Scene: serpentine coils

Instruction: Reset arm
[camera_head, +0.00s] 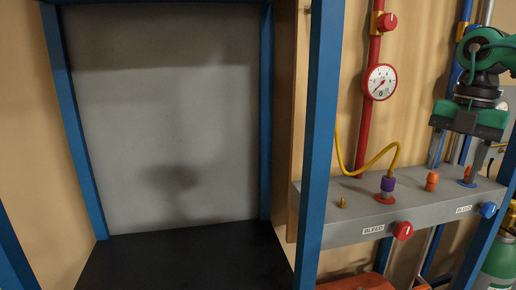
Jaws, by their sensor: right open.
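My right gripper (458,160), green and dark grey, hangs at the upper right of the head view. Its fingers point down above the right end of the grey shelf (345,195). The fingers are apart, and no held object shows between them. A red fitting on a blue ring (467,183) sits on the shelf just below the right-hand finger. An orange fitting (432,181) stands to its left. A purple connector with a yellow hose (388,184) sits on a red ring further left. My left gripper is out of view.
A red pipe carries a round gauge (380,82) and a red valve knob (388,22). The shelf front has a red knob (403,231) and a blue knob (488,210). A blue post (322,120) stands left of the shelf. A green cylinder (499,262) is at lower right.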

